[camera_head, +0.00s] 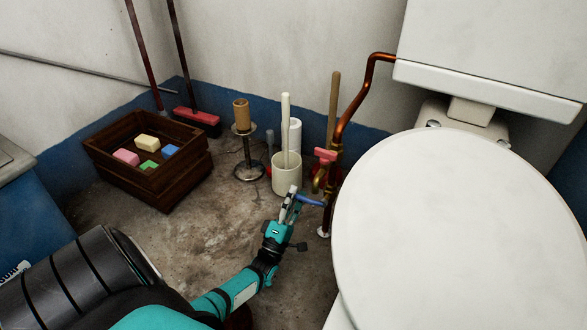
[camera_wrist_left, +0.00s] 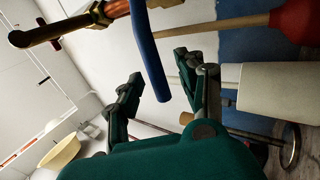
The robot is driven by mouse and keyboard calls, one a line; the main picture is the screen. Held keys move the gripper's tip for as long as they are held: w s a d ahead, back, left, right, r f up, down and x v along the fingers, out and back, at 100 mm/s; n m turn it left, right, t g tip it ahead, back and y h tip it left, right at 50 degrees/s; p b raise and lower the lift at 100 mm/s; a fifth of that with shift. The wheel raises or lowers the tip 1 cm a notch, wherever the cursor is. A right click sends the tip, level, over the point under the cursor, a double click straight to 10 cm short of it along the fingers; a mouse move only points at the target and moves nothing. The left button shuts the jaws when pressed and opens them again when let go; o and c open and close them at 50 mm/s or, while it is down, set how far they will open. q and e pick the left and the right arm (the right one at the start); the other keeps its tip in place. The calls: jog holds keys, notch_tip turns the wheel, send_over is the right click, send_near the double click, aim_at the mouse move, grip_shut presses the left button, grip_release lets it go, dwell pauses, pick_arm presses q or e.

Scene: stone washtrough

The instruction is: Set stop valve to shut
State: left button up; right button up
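A copper pipe (camera_head: 350,108) runs down beside the toilet with brass valve fittings, also in the left wrist view (camera_wrist_left: 97,14). A blue lever handle (camera_head: 311,201) sticks out to the left from the lower pipe. A red handle (camera_head: 325,155) sits higher on a brass fitting. My left gripper (camera_head: 292,198) is at the free end of the blue lever. In the left wrist view its fingers are apart, and the blue lever (camera_wrist_left: 149,50) reaches down between them. I cannot tell whether they touch it. My right gripper is not in view.
The white toilet (camera_head: 450,220) stands close on the right. A cream brush holder (camera_head: 287,178), a wooden-handled plunger (camera_head: 334,100) and a roll stand (camera_head: 249,172) are behind the gripper. A wooden crate (camera_head: 180,187) with colored blocks is at left. Floor between is clear.

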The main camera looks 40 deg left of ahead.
pick_arm(q)
jog(key=shift+r, duration=0.1)
jog(key=shift+w+r, duration=0.1)
jog(key=shift+r, duration=0.1)
notch_tip(320, 180, up, 10)
jog(key=shift+f, duration=0.25)
jog(key=s+a+f, duration=0.2)
jog(key=s+f, duration=0.1)
jog(key=s, duration=0.6)
jog(key=s+a+f, duration=0.3)
jog(key=s, duration=0.6)
jog(key=shift+s, duration=0.35)
dwell(1.4)
